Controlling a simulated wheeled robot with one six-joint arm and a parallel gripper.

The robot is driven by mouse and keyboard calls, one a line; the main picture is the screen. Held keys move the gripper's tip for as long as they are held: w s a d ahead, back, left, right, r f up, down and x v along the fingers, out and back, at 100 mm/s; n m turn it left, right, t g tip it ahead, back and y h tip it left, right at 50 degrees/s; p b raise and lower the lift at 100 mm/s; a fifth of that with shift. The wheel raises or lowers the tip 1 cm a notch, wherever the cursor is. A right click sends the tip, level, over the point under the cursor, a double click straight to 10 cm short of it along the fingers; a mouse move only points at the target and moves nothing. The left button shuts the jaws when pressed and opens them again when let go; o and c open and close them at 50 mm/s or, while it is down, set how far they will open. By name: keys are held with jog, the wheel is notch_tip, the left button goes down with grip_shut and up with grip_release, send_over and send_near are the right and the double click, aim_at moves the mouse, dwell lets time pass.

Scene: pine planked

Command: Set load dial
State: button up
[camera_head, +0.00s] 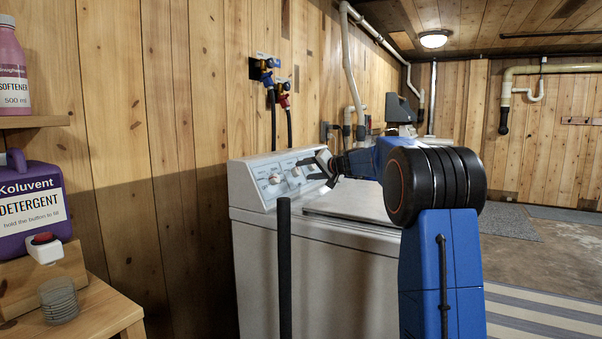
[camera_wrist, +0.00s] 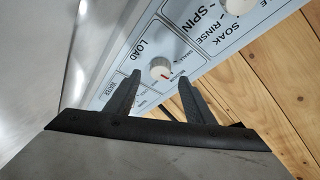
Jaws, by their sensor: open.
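The load dial (camera_wrist: 161,68) is a small round cream knob with a red mark, on the panel section labelled LOAD in the wrist view. My gripper (camera_wrist: 158,86) is open, with one dark finger on each side of the dial; I cannot tell whether either finger touches it. In the head view my gripper (camera_head: 318,167) is at the right part of the washer's control panel (camera_head: 262,179), and it hides the load dial there. A larger cream dial (camera_wrist: 238,6) for soak, rinse and spin shows at the top of the wrist view.
The washer (camera_head: 300,270) stands against the plank wall. A dark upright post (camera_head: 284,265) stands in front of it. On the left, a wooden table (camera_head: 95,315) holds a purple detergent jug (camera_head: 35,205) and a ribbed cup (camera_head: 58,300). Open floor lies at the right.

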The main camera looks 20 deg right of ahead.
aim_at(298, 171)
jog(key=shift+x, duration=2)
jog(key=c, duration=1.1)
